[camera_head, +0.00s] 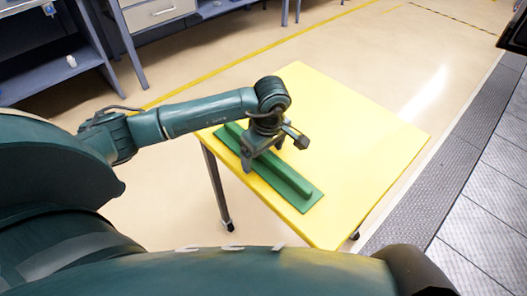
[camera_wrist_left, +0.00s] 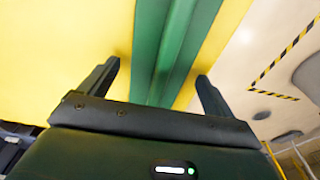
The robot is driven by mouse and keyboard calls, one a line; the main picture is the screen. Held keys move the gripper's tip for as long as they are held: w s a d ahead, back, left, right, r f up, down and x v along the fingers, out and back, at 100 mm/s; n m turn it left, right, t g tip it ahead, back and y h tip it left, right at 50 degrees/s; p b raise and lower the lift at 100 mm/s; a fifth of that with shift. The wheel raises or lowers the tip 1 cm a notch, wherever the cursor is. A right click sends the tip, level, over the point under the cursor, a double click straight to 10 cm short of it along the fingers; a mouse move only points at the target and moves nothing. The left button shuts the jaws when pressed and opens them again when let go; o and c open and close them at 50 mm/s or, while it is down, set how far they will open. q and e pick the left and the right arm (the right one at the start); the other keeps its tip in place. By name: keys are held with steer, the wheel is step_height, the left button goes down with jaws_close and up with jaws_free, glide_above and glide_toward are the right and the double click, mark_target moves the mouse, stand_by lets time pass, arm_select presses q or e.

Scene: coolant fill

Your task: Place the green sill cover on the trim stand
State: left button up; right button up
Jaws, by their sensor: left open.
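The green sill cover (camera_head: 292,179) is a long flat strip with a raised rib. It lies flat along the left front edge of a yellow-topped stand (camera_head: 345,125), which looks like the trim stand. My left gripper (camera_head: 262,157) is over the middle of the cover and hides part of it. In the left wrist view the open fingers (camera_wrist_left: 158,74) are on either side of the cover (camera_wrist_left: 172,45), apart from its edges. I cannot tell how high the fingertips are above the yellow top. My right gripper is not in view.
The right and back parts of the yellow top are clear. Grey shelving (camera_head: 50,60) and a workbench with a drawer (camera_head: 155,12) stand at the upper left. A dark grating strip (camera_head: 440,170) runs along the floor to the right.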

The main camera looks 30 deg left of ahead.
mark_target(268, 156)
arm_select(q)
step_height(268, 156, up, 12)
steer(key=d, duration=0.1)
steer(key=shift+s+d, duration=0.15)
steer(key=shift+s, duration=0.1)
stand_by(0.5)
